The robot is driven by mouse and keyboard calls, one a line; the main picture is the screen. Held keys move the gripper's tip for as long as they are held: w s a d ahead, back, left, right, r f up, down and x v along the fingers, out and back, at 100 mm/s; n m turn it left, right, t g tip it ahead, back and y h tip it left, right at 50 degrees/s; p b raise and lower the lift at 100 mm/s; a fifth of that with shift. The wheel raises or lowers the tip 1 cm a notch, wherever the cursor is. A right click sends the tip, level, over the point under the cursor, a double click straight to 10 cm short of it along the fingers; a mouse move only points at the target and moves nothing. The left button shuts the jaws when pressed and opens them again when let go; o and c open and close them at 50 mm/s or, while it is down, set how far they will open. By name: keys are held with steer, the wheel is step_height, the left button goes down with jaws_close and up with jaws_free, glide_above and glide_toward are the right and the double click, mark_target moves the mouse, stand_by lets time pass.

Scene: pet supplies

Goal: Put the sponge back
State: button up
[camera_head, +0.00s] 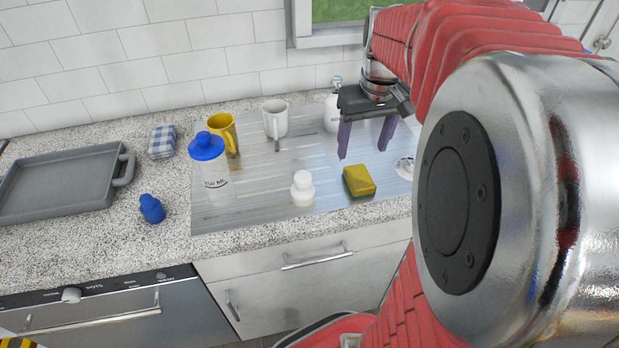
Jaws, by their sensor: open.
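A yellow sponge (359,181) lies on the metal drainboard (250,213), near its front right part. My gripper (364,151) is open and empty, with its two purple fingers pointing down. In the picture it is just above and behind the sponge, apart from it. A blue and white checked cloth or pad (161,142) lies on the counter at the left. No clear holder for the sponge can be made out. My arm covers the right side of the view.
On the drainboard stand a yellow mug (223,131), a white mug (275,119), a blue-capped bottle (210,168), a small white bottle (302,189) and a white dispenser (332,113). A blue bottle (151,208) and a grey tray (62,183) are on the counter left.

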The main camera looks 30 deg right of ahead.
steer(key=s+a+n+t, duration=0.1)
steer(key=s+a, duration=0.3)
steer(key=a, duration=0.6)
steer(key=s+a+n+t, duration=0.1)
steer(key=s+a+t, duration=0.2)
steer(key=a, duration=0.8)
steer(key=shift+s+a+r+n, duration=0.25)
steer(key=shift+s+n, duration=0.15)
steer(key=shift+s, duration=0.85)
steer(key=shift+c, duration=0.6)
